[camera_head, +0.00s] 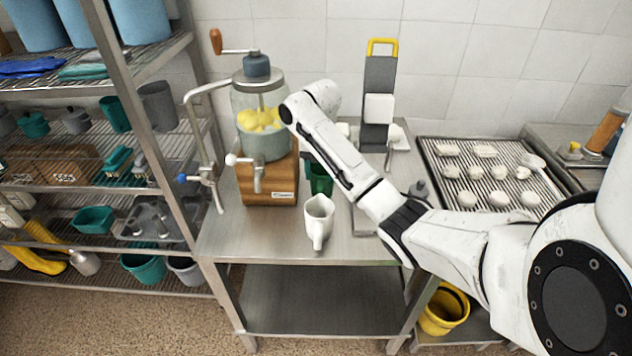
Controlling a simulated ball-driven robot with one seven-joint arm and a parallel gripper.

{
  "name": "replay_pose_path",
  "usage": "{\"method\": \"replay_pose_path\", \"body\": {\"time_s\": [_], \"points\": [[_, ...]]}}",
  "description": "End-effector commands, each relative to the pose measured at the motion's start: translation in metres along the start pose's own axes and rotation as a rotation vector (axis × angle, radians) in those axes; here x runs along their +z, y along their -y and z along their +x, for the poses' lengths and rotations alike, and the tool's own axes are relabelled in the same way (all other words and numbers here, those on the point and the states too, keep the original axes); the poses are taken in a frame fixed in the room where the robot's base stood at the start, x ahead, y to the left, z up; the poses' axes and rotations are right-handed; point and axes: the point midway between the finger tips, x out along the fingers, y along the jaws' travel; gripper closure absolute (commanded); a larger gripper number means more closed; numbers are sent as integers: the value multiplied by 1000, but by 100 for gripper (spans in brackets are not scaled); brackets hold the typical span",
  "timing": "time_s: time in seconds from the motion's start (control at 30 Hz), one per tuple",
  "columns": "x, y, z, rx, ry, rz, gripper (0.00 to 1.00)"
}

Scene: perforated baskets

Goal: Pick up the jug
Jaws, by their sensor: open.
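A white jug (319,218) stands upright on the steel table, near its front edge, with its handle toward me. My arm reaches in from the right and bends above and behind the jug, and its visible far end is up beside the glass container of the juicer. I cannot make out my gripper or its fingers in this view. A dark green vessel (320,180) stands just behind the white jug, partly hidden by my arm.
A juicer with a wooden base (268,183) and lemons stands left of the jug. A grey and yellow slicer-like device (379,95) is behind my arm. A ribbed tray (487,172) with pale pieces is at right. A loaded shelf (150,218) stands left. Bare table lies left of the jug.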

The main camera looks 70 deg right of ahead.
Motion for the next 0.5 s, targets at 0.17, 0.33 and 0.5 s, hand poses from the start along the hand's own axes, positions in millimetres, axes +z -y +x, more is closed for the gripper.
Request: {"method": "replay_pose_path", "body": {"time_s": [0.17, 0.33, 0.5], "points": [[-1, -1, 31, 1, -2, 0, 49], [0, -1, 47, 1, -1, 0, 49], [0, -1, 52, 1, -1, 1, 49]]}}
